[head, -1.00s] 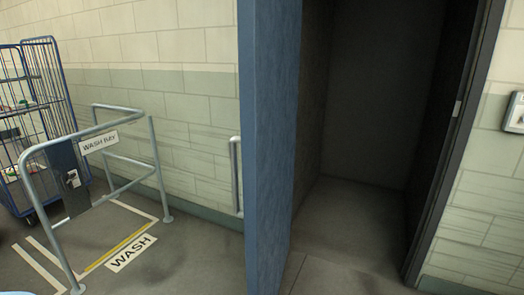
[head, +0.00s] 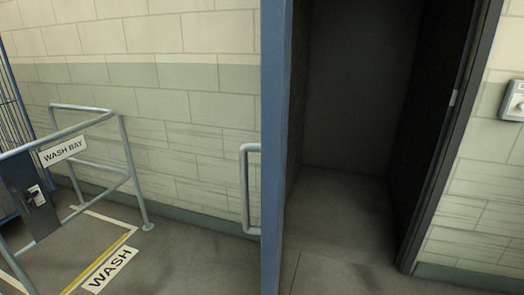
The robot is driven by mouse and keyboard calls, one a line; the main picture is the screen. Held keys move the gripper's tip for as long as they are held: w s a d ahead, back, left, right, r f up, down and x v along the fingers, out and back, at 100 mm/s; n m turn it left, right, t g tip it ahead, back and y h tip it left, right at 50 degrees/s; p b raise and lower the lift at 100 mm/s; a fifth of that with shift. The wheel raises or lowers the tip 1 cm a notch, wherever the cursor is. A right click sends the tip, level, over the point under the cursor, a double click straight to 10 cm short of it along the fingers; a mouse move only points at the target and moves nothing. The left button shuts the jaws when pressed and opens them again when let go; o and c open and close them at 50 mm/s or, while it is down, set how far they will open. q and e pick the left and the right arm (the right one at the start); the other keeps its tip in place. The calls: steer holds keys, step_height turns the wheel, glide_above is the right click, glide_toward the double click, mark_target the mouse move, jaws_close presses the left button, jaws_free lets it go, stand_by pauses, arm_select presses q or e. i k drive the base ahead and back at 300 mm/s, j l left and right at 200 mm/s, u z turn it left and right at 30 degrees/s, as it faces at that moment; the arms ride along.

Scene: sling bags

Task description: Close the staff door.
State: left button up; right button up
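The blue staff door (head: 273,150) stands open and shows nearly edge-on in the middle of the head view. A grey tubular pull handle (head: 246,190) sticks out from its left side. To the right of the door is the open doorway, with a dark frame (head: 447,150) and a dim, empty space behind it (head: 345,205). A small light strike plate (head: 453,97) shows on the frame's right side. Neither of my grippers is in view.
A grey tubular rail with a "WASH BAY" sign (head: 63,151) and a latch box stands at left. A blue wire cage (head: 12,135) is at the far left edge. A wall-mounted switch box (head: 514,100) is right of the doorway. The floor before the door is clear.

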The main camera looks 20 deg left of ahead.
mark_target(276, 15)
steer(key=i+j, duration=0.15)
steer(key=j, duration=0.2)
steer(key=i+j, duration=0.1)
steer(key=j, duration=0.2)
steer(key=i+j, duration=0.15)
steer(key=j, duration=0.2)
steer(key=i+j, duration=0.15)
steer(key=j, duration=0.15)
